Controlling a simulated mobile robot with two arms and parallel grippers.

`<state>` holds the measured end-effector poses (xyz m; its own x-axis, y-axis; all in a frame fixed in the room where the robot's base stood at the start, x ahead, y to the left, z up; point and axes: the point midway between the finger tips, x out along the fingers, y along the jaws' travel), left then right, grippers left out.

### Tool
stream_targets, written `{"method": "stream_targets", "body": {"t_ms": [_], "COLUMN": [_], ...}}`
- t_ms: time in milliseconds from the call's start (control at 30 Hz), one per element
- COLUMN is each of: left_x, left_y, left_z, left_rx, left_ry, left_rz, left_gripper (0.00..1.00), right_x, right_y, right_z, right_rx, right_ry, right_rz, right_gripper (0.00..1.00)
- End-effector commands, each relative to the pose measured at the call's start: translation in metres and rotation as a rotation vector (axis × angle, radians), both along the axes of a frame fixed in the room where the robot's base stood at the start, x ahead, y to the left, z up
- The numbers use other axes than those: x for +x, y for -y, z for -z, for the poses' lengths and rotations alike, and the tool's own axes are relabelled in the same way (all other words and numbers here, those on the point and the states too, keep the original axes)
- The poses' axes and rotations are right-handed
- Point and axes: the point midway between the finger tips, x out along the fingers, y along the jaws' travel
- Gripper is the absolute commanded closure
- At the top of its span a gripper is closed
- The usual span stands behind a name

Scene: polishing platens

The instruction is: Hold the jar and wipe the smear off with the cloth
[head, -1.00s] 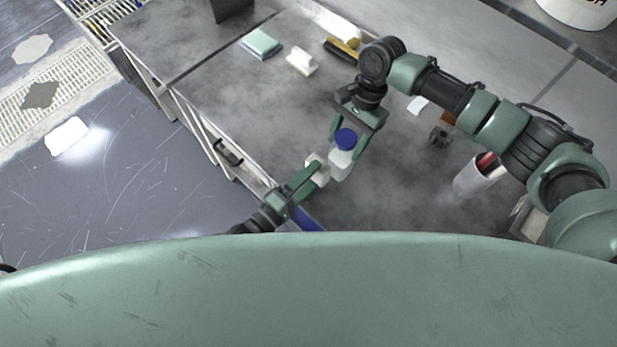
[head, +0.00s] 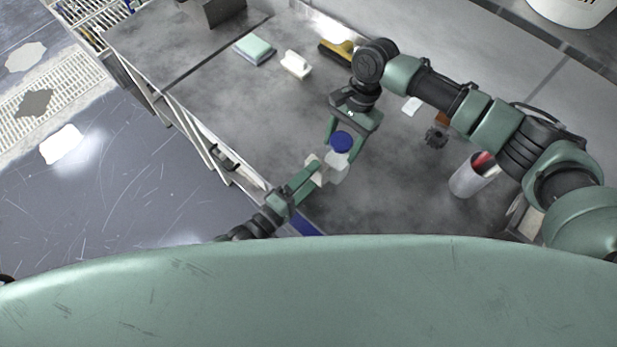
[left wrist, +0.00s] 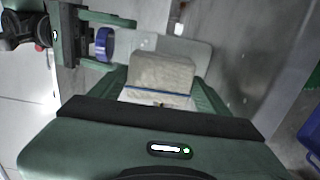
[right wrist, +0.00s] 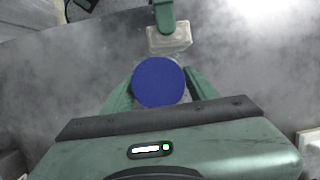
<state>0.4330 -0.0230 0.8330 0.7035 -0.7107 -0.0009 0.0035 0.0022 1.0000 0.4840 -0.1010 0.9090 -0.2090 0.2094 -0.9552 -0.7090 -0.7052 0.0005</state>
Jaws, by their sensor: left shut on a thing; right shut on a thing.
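The jar has a round blue lid (head: 341,141) and a pale translucent body (head: 337,167). My right gripper (head: 343,135) is shut on the jar, near its lid, and holds it over the grey worktop. The lid (right wrist: 158,82) fills the space between the fingers in the right wrist view. My left gripper (head: 313,171) is shut on the folded off-white cloth (left wrist: 162,76), which is against or very near the jar's side. In the left wrist view the jar body (left wrist: 196,50) lies behind the cloth. I cannot make out the smear clearly; the cloth hides part of the jar.
A white cup (head: 467,181) with something red inside stands at right on the worktop, near a dark knobbed part (head: 436,137). The worktop's left edge drops to the floor.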

Motion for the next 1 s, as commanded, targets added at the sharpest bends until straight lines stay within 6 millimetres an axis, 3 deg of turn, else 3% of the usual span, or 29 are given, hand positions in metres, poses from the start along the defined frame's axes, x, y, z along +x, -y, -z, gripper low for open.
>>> {"method": "stream_targets", "body": {"t_ms": [467, 1000], "left_x": [0.005, -0.023], "left_y": [0.006, 0.032], "left_z": [0.0, 0.0], "left_rx": [-0.001, -0.001], "left_ry": [0.001, -0.001], "left_rz": [0.0, -0.001], "left_gripper": [0.56, 0.56], "right_x": [0.0, 0.0], "right_y": [0.0, 0.0], "right_z": [-0.001, -0.001], "right_rx": [0.001, 0.001], "right_ry": [0.001, 0.001], "right_rz": [-0.001, -0.001], "right_gripper": [0.91, 0.91]}}
